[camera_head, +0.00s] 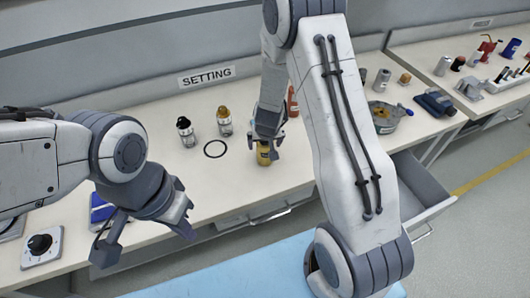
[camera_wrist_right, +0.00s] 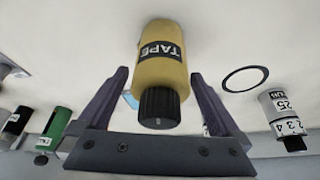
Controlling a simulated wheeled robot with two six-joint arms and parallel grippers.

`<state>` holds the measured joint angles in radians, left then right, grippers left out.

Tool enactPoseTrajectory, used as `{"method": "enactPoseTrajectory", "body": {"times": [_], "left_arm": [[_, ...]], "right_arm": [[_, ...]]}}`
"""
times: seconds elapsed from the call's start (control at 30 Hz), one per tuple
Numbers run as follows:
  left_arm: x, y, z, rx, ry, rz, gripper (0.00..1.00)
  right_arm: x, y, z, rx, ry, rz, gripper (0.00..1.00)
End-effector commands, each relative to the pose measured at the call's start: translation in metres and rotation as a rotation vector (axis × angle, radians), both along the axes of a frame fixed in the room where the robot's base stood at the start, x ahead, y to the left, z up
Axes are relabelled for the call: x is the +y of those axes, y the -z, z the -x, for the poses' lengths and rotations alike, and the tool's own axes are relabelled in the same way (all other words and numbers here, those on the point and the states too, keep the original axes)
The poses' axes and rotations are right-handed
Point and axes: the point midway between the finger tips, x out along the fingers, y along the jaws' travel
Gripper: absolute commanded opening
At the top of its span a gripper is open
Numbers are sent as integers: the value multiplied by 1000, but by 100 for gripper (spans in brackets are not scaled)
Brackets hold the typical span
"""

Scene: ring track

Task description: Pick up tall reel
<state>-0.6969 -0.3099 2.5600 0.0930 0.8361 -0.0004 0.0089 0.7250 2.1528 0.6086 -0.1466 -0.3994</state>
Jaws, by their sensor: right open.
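A tall yellow cylinder marked TAPE (camera_wrist_right: 163,60), with a black ribbed end, is the likely tall reel. It stands on the white counter and also shows in the head view (camera_head: 263,156), partly covered by my right gripper. My right gripper (camera_head: 268,135) is open above and around it; in the right wrist view the two fingers (camera_wrist_right: 160,85) lie on either side of the cylinder, with gaps visible. My left gripper (camera_head: 148,240) is open and empty, low at the left, in front of the counter's edge.
A thin black ring outline (camera_head: 226,149) lies on the counter left of the cylinder. Two small bottles, one grey-black (camera_head: 186,133) and one yellow-capped (camera_head: 225,124), stand behind it. A grey tray (camera_head: 390,124) holds parts at right. An open drawer (camera_head: 425,200) juts out below.

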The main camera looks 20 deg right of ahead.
Motion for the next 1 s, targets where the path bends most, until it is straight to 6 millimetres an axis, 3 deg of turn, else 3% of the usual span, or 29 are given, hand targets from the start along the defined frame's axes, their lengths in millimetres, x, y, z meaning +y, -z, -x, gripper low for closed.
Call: {"method": "enactPoseTrajectory", "body": {"times": [0.03, 0.27, 0.63, 0.97, 1.0], "left_arm": [[0, 0, 0, 0, 0, 0, 0], [0, 0, 0, 0, 0, 0, 0], [0, -6, 0, 0, 0, 0, 0], [0, -40, 0, 0, 0, 0, 0], [0, -28, 0, -1, 0, 1, 0]], "right_arm": [[0, 0, 0, 0, 0, 0, 92], [0, 0, 0, 0, 0, 0, 4], [0, -7, 0, -1, -1, 1, 4], [0, -51, 0, -2, 1, 0, 4], [-10, -48, 5, -4, 4, 0, 4]]}}
